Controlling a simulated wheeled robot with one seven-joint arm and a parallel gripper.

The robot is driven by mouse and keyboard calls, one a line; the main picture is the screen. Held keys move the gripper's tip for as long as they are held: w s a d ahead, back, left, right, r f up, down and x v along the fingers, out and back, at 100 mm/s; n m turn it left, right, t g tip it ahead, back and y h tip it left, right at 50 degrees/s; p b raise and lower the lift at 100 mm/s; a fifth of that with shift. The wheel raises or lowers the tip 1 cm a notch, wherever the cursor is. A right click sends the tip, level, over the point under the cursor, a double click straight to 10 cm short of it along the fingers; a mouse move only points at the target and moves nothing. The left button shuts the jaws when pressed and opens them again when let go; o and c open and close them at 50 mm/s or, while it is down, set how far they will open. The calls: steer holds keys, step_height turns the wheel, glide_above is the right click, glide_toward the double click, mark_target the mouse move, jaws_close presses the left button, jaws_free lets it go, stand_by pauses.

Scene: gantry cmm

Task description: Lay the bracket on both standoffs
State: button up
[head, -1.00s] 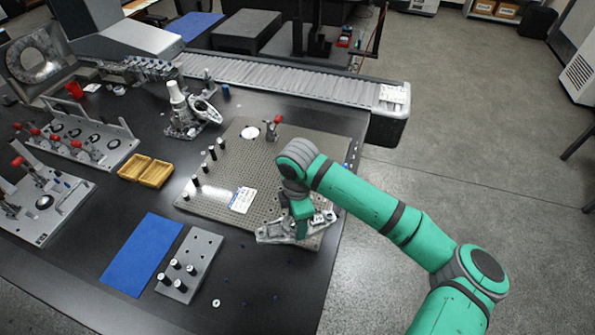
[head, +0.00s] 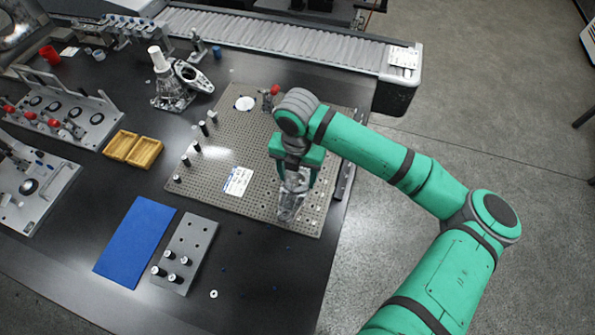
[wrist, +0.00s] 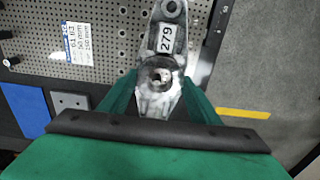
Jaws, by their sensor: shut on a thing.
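The bracket (head: 290,206) is a grey cast-metal piece with a round boss; in the wrist view the bracket (wrist: 162,75) carries a "279" label. My gripper (head: 293,176) is shut on it, its green fingers on both sides of the boss in the wrist view (wrist: 160,90). The bracket is over the right front part of the perforated plate (head: 235,140); its height above the plate is hard to tell. Several black-and-white standoffs (head: 196,147) stand along the plate's left side, away from the bracket. Which two are meant is unclear.
A grey block (head: 200,240) with several standoffs and a blue mat (head: 135,240) lie at front left. A white label (head: 237,181) lies on the plate. A red-tipped clamp (head: 272,95) stands at its back. Yellow bins (head: 133,149) sit at left; a conveyor (head: 285,38) runs behind.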

steer(key=shift+f, duration=2.75)
steer(key=shift+f, duration=0.5)
steer(key=o, duration=1.6)
step_height(320, 180, up, 11)
steer(key=shift+f, duration=0.1)
steer(key=shift+a, duration=0.1)
